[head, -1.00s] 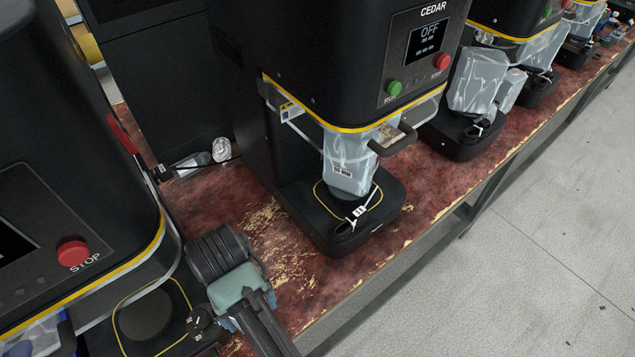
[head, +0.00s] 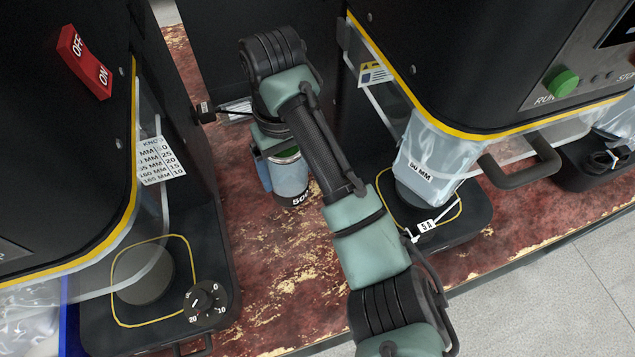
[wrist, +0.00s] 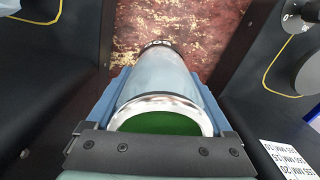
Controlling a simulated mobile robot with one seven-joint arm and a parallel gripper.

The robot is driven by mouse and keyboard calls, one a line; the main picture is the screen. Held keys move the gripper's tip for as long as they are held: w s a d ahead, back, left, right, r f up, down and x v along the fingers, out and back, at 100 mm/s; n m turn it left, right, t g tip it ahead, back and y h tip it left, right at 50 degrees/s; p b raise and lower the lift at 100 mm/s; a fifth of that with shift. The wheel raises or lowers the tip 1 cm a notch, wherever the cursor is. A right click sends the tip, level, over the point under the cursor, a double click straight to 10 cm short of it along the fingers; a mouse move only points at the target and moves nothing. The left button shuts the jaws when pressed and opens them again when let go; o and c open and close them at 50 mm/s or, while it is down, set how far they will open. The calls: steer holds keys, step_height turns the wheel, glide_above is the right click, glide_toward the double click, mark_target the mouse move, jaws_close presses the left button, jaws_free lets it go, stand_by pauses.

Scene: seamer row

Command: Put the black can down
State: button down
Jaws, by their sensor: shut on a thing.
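My gripper (head: 270,160) is shut on a can (head: 288,182), between two seamers. The can has a pale grey-blue body, a green end towards my gripper and a dark band with light lettering at its lower end. I see no fully black can. In the wrist view the can (wrist: 158,75) lies between the blue finger pads of my gripper (wrist: 160,95), its silver rim and green end nearest. The can looks about upright over the red worn bench (head: 275,260). I cannot tell whether its lower end touches the bench.
A seamer base with a round plate (head: 142,275) and a dial (head: 205,300) stands left of the can. Another seamer's base (head: 465,215), with a 50 MM label above it, stands right. Bare bench lies in front of the can. A cable runs behind.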

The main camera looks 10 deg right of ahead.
mark_target(289, 184)
step_height(289, 184, down, 5)
steer(key=b, duration=0.3)
steer(key=shift+r, duration=0.1)
steer(key=shift+f+b, duration=0.6)
steer(key=shift+f, duration=1.9)
steer(key=shift+f, duration=0.1)
jaws_free()
